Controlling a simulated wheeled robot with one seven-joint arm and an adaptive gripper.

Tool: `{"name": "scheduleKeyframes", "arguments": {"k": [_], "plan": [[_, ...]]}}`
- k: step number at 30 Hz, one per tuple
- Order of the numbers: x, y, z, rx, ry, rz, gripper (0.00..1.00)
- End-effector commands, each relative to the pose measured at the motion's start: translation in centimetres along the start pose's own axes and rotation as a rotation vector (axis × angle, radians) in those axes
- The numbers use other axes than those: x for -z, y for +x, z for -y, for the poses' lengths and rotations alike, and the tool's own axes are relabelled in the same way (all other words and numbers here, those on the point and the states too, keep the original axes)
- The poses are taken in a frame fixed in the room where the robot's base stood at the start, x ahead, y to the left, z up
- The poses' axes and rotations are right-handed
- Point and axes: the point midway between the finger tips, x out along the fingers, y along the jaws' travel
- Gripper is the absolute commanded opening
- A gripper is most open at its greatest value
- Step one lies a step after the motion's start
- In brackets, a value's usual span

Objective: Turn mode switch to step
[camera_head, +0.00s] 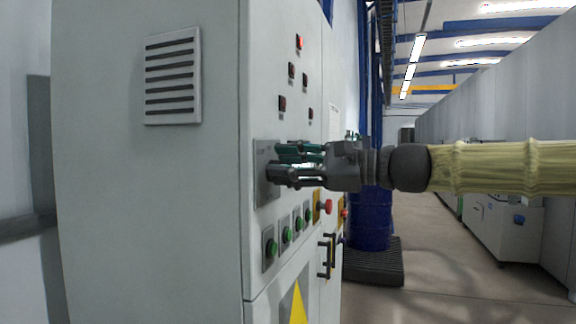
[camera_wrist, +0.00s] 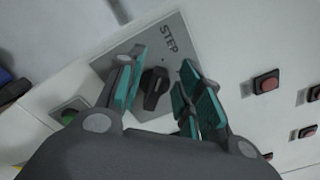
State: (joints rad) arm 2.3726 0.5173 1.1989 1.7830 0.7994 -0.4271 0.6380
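The mode switch, a black rotary knob (camera_wrist: 154,88), sits on a grey plate (camera_wrist: 181,43) marked STEP in the wrist view. The knob stands between the teal pads of my gripper (camera_wrist: 155,90), with a gap showing on both sides. My gripper is open around the knob, and I see no finger touching it. In the head view my gripper (camera_head: 284,164) reaches the grey plate (camera_head: 262,157) on the cabinet's front and hides the knob. The plate's other labels are hidden or too small to read.
Several green buttons (camera_head: 272,248) and a red emergency button (camera_head: 326,206) sit below the plate. Red lamps (camera_head: 299,42) are above it. Black handles (camera_head: 324,258) stick out lower right. A blue drum (camera_head: 370,222) stands behind; the aisle floor at right is clear.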

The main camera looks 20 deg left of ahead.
Motion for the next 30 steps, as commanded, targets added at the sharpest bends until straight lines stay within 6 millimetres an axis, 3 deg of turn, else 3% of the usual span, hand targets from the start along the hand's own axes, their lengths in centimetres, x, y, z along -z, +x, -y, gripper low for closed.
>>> {"name": "scheduleKeyframes", "arguments": {"k": [5,19,24,30], "plan": [[-0.1,-1.7,0.1,0.002,-0.002,0.0,0.36],[0.0,-9.8,0.1,0.002,0.0,0.0,0.36],[0.1,-11.4,0.1,0.002,-0.001,-0.001,0.36],[0.1,-12.0,0.0,0.001,0.0,0.0,0.36]]}}
